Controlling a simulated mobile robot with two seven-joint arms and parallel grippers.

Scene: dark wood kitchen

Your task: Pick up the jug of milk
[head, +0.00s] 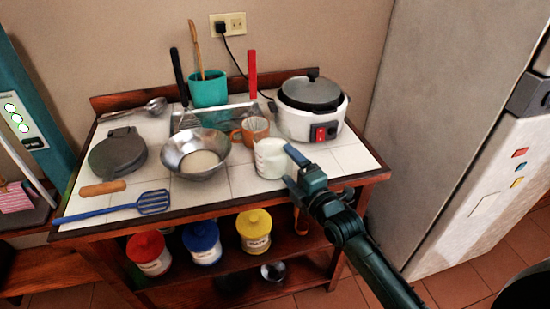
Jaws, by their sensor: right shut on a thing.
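The jug of milk (268,160) is a small, whitish, see-through jug with white milk in it. It is upright at the front right of the tiled table top (350,160). My right gripper (286,168) comes in from the lower right and is shut on the jug's right side. I cannot tell whether the jug's base still touches the tiles. My left gripper is out of view.
A brown mug (253,130) stands close behind the jug, a metal bowl (190,160) to its left, and a white rice cooker (306,125) behind right. A blue spatula (153,202) lies front left. A fridge (440,130) stands at the right.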

